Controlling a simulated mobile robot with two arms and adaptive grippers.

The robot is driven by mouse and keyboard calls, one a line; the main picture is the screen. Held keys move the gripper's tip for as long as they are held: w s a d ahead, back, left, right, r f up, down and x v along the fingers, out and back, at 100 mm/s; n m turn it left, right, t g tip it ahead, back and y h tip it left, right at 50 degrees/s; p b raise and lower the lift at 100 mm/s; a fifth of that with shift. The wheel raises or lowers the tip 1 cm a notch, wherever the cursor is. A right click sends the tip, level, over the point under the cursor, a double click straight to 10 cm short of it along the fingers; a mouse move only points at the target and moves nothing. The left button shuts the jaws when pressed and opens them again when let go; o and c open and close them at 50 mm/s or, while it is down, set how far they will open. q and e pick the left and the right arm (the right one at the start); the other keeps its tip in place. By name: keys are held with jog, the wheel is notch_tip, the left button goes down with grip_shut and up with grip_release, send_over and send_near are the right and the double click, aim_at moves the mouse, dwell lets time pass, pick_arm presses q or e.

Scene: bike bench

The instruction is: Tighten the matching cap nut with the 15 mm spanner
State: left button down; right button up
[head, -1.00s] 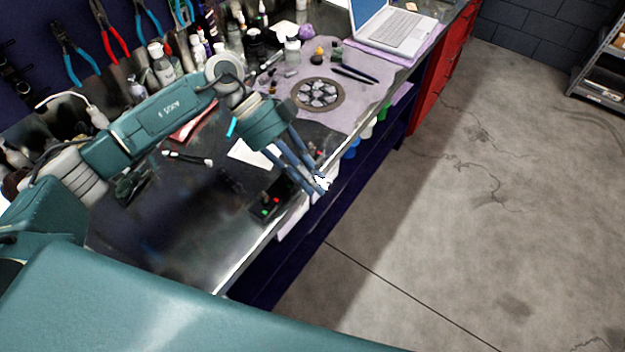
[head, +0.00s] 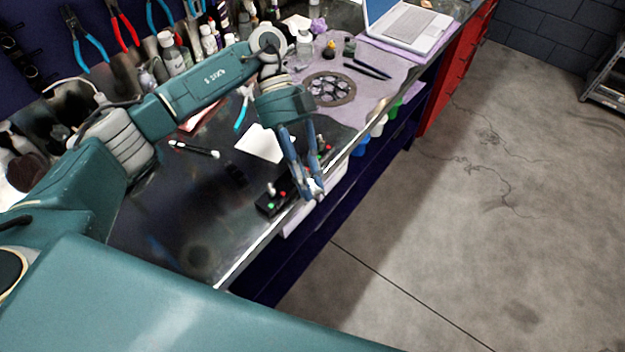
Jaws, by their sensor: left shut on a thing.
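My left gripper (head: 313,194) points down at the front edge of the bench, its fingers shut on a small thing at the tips. That thing is too small and too covered to name. A long dark block (head: 268,205) with small red and green parts lies along the bench edge, partly hidden behind the fingers. I cannot tell whether the gripper touches it. I cannot make out the 15 mm spanner or a cap nut for certain. My right gripper is not in view.
A white sheet (head: 260,143) lies behind the block. A pen-like tool (head: 194,148) and a red item (head: 200,118) lie further left. A round cog-like part (head: 330,88) and a laptop (head: 408,25) sit at the back. Bottles line the wall; the front left bench is mostly clear.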

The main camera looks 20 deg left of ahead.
pick_arm(q)
jog(key=shift+s+a+f+m+g+y+b, duration=0.1)
jog(key=shift+s+a+m+g+y+b, duration=0.25)
jog(key=shift+m, duration=0.3)
jog(key=shift+s+a+f+m+g+y+b, duration=0.1)
jog(key=shift+a+m+g+y+b, duration=0.15)
jog(key=shift+m+y, duration=0.35)
jog(key=shift+r, duration=0.25)
jog(key=shift+r+p, duration=0.7)
jog(key=shift+r, duration=0.05)
jog(key=shift+r+p, duration=0.55)
jog(key=shift+r, duration=0.15)
jog(key=shift+r, duration=0.15)
jog(key=r+p, duration=0.1)
jog(key=d+r+p, duration=0.2)
jog(key=p, duration=0.1)
jog(key=shift+s+r, duration=0.3)
jog(key=shift+r, duration=0.05)
jog(key=shift+m, duration=0.25)
